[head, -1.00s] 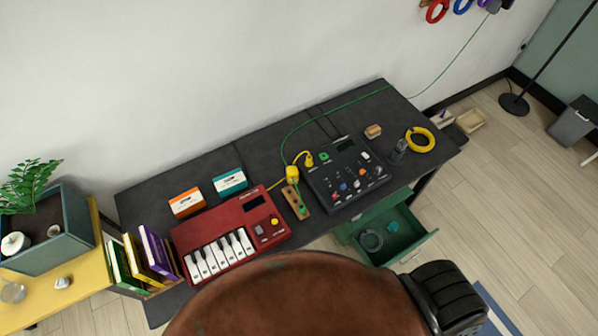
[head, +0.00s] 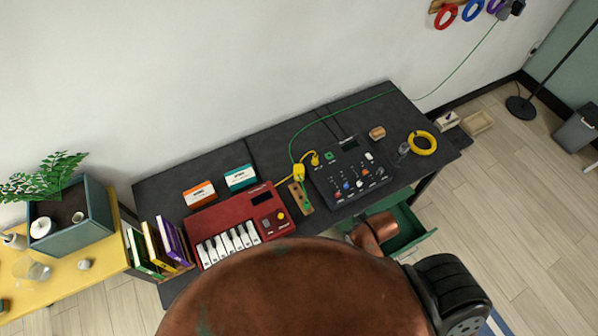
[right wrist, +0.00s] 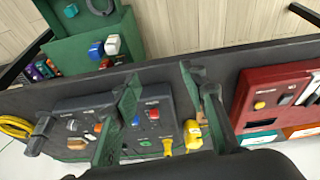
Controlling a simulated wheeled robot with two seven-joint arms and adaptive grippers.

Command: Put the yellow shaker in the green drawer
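The green drawer (head: 424,241) is pulled out under the right part of the desk in the head view; a copper arm part of mine hides some of its inside. In the right wrist view it shows at the top (right wrist: 75,50). A small yellow piece (head: 299,173) stands between the red keyboard and the black console; it also shows in the right wrist view (right wrist: 192,134). I cannot tell whether it is the shaker or a cable plug. My right gripper (right wrist: 160,76) is open, its fingers apart with nothing between them. My left gripper is not in view.
The black console (head: 350,177), red keyboard (head: 238,222) and yellow cable coil (head: 423,143) lie on the dark desk (head: 290,138). Books (head: 160,250) stand left. A green cable crosses the desk. A grey ring-like piece (right wrist: 92,8) lies in the drawer.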

